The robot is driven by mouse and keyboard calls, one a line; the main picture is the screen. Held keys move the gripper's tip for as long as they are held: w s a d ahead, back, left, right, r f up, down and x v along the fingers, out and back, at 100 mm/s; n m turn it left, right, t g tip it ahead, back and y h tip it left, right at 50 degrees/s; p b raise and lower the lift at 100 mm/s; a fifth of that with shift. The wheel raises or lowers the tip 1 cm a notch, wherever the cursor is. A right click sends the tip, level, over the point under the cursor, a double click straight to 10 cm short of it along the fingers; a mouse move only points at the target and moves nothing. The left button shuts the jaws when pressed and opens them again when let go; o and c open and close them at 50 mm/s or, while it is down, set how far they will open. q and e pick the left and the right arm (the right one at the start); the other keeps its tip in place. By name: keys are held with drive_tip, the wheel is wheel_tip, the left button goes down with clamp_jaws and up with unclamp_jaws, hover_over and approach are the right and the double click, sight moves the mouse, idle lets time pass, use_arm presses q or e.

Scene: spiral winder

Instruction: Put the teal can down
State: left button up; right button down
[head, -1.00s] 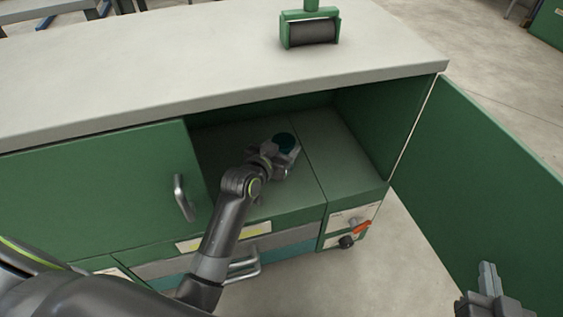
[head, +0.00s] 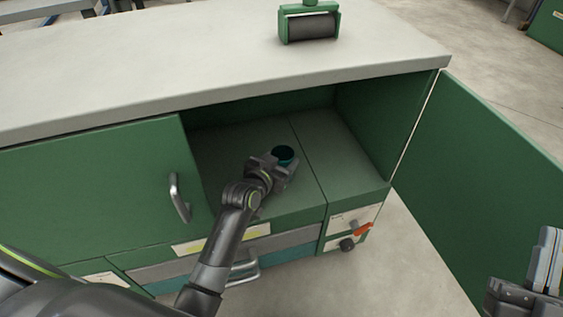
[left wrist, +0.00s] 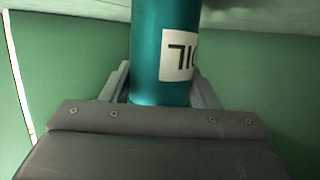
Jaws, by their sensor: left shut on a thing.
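The teal can (head: 284,157) is inside the open cabinet compartment, with its dark round top showing in the head view. My left gripper (head: 275,163) is shut on it from the near side. In the left wrist view the can (left wrist: 150,55) stands between the two fingers, with a white label that shows upside-down letters. Whether the can's base touches the compartment floor (head: 235,150) cannot be told. My right gripper (head: 540,270) is at the lower right edge of the head view, apart from the can; its jaw opening is unclear.
The compartment has a right side wall (head: 375,125) and a raised seam in its floor. An open green door (head: 480,170) stands at the right. A closed door with a handle (head: 178,198) is at the left. A green roller device (head: 309,24) sits on the worktop (head: 180,70).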

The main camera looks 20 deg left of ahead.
use_arm(q)
drive_tip(key=shift+f, duration=0.1)
use_arm(e)
drive_tip(key=shift+s+a+r, duration=0.1)
drive_tip(key=shift+s+r, duration=0.1)
drive_tip(key=shift+r, duration=0.15)
use_arm(q)
drive_tip(key=shift+f, duration=0.2)
use_arm(e)
drive_tip(key=shift+s+a+r+n+t, duration=0.1)
drive_tip(key=shift+s+r+n+t, duration=0.15)
drive_tip(key=shift+t, duration=0.25)
use_arm(q)
drive_tip(key=o, duration=1.2)
drive_tip(key=shift+c, duration=0.2)
use_arm(e)
drive_tip(key=shift+r, duration=0.1)
use_arm(q)
drive_tip(key=shift+r, duration=0.1)
use_arm(e)
drive_tip(key=shift+w, duration=0.1)
